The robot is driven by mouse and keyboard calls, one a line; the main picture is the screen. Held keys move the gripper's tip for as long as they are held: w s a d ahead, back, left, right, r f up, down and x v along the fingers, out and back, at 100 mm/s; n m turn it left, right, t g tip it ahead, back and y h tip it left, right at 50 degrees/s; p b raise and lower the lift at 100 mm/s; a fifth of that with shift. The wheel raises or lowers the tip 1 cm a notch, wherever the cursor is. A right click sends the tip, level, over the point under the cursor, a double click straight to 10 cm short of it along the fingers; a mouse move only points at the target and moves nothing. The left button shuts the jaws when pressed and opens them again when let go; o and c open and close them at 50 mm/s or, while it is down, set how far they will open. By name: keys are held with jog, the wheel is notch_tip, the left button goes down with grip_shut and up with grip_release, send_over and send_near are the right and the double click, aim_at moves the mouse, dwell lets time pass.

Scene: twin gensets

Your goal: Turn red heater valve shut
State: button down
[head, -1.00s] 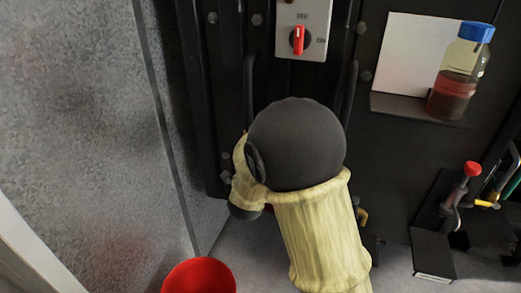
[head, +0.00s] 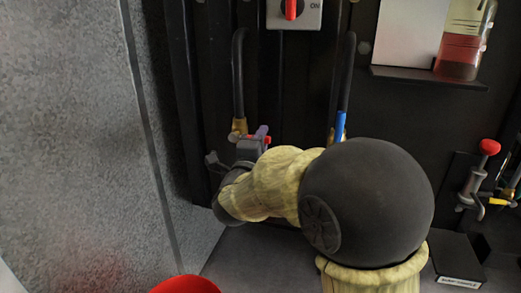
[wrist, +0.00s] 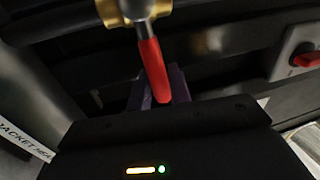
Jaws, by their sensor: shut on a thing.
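The red heater valve has a brass body (head: 238,129) at the foot of the left black hose, with a small bit of its red lever (head: 267,139) showing. In the wrist view the red lever (wrist: 153,68) runs down from a metal stem and brass body (wrist: 122,10) to the purple fingers. My gripper (head: 262,133) is at this valve, its purple fingers shut on the red lever. In the wrist view my gripper (wrist: 160,88) partly hides behind its own dark housing.
A blue-handled valve (head: 340,126) stands on the right hose. A red rotary switch (head: 292,9) is above. A bottle of red liquid (head: 462,45) stands on a shelf (head: 425,76) at right. A grey wall (head: 75,130) is close at left. A red round object (head: 185,285) is below.

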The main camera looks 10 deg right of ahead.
jog(key=shift+f+m+b, duration=0.5)
jog(key=shift+b, duration=0.05)
jog(key=c, duration=1.3)
grip_release()
jog(key=shift+s, duration=0.1)
jog(key=shift+r, duration=0.1)
jog(key=shift+s+a, duration=0.15)
jog(key=shift+s, duration=0.2)
jog(key=p+v, duration=0.2)
jog(key=v, duration=1.4)
jog(key=shift+s+a, duration=0.2)
jog(key=shift+s, duration=0.1)
